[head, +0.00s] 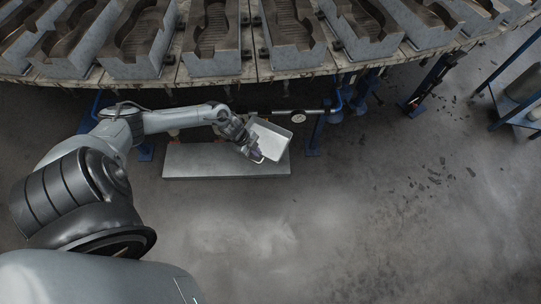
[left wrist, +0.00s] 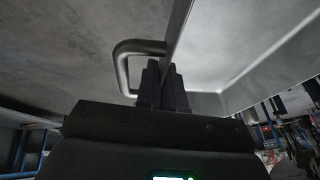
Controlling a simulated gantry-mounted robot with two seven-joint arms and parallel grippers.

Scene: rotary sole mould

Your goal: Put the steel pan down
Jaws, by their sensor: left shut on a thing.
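The steel pan (head: 270,139) is a pale, shallow rectangular pan in the middle of the head view, tilted and over the right part of a low grey slab. My left gripper (head: 254,155) is at the pan's lower left side, shut on it. In the left wrist view the two dark fingers (left wrist: 163,88) close at the pan's rim, beside a bent metal handle (left wrist: 126,68). The pan's pale wall (left wrist: 235,60) fills the right of that view. Whether the pan touches the slab cannot be told. My right gripper is not in view.
The low grey slab (head: 215,165) lies on the concrete floor. A large round table (head: 300,73) with several sole moulds (head: 213,40) spans the top, on blue legs (head: 318,130). A blue frame (head: 510,100) stands at the right. The lower middle floor is clear.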

